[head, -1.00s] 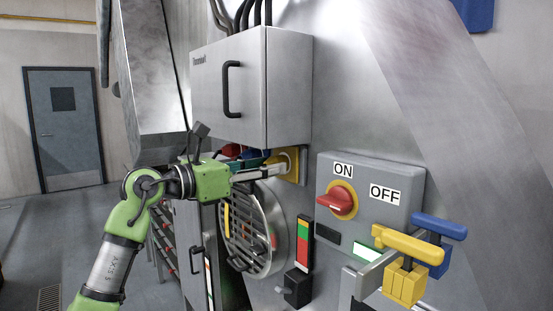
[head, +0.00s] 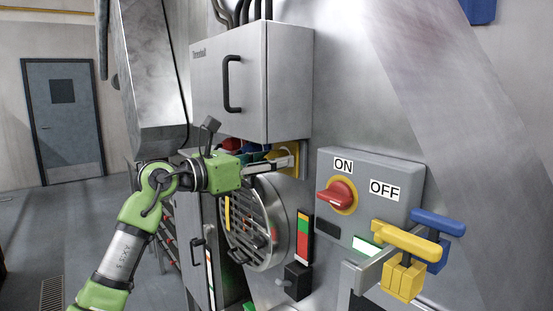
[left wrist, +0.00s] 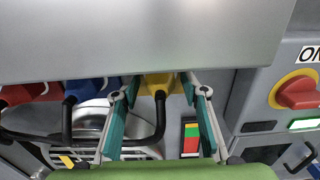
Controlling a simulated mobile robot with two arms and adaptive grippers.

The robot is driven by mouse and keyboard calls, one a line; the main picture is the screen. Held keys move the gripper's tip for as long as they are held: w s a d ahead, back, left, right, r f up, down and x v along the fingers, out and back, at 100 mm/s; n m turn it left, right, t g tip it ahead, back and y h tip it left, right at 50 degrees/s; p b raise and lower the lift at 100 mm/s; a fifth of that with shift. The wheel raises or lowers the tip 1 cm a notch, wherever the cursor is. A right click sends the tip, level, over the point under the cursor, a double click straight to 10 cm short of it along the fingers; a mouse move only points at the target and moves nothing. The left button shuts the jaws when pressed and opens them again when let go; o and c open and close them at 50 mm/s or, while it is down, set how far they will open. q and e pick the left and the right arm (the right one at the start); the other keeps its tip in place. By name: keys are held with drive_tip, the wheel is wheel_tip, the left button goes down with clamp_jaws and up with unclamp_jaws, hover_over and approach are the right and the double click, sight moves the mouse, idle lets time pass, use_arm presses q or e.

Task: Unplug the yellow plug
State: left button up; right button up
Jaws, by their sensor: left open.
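The yellow plug (left wrist: 158,83) is under the lower edge of the metal cabinet, with a black cable hanging from it in the left wrist view. My left gripper (left wrist: 161,93) is open, with one finger on each side of the plug. Whether the fingers touch it is not clear. My right gripper is not in view.
A blue plug (left wrist: 82,91) and a red plug (left wrist: 22,94) sit left of the yellow one. The cabinet (head: 229,85) overhangs closely. A round grille (head: 262,232) is below. A switch panel with a red knob (head: 337,195) and yellow and blue handles stand right.

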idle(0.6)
use_arm(q)
clamp_jaws()
drive_tip(key=shift+a, duration=0.1)
drive_tip(key=shift+b+v, duration=1.1)
drive_tip(key=shift+v, duration=1.85)
